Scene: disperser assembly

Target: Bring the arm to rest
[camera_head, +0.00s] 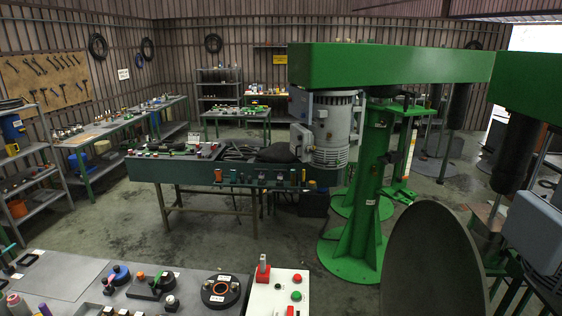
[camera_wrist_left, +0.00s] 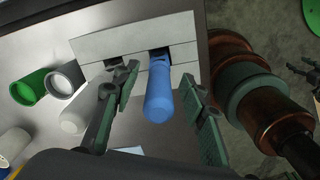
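My left gripper (camera_wrist_left: 160,74) shows in the left wrist view with its two green-padded fingers spread apart. A blue cylindrical piece (camera_wrist_left: 158,94) lies between the fingers in the picture, with a visible gap on each side. Its far end is at a dark slot in a pale panel (camera_wrist_left: 120,42). I cannot tell the depth between the fingers and the blue piece. Neither gripper shows in the head view.
A near bench (camera_head: 65,275) carries knobs, a round black ring part (camera_head: 221,291) and a white button box (camera_head: 278,293). A green machine column (camera_head: 366,195) and a large dark disc (camera_head: 433,262) stand at right. White and green cylinders (camera_wrist_left: 32,88) lie left of the gripper.

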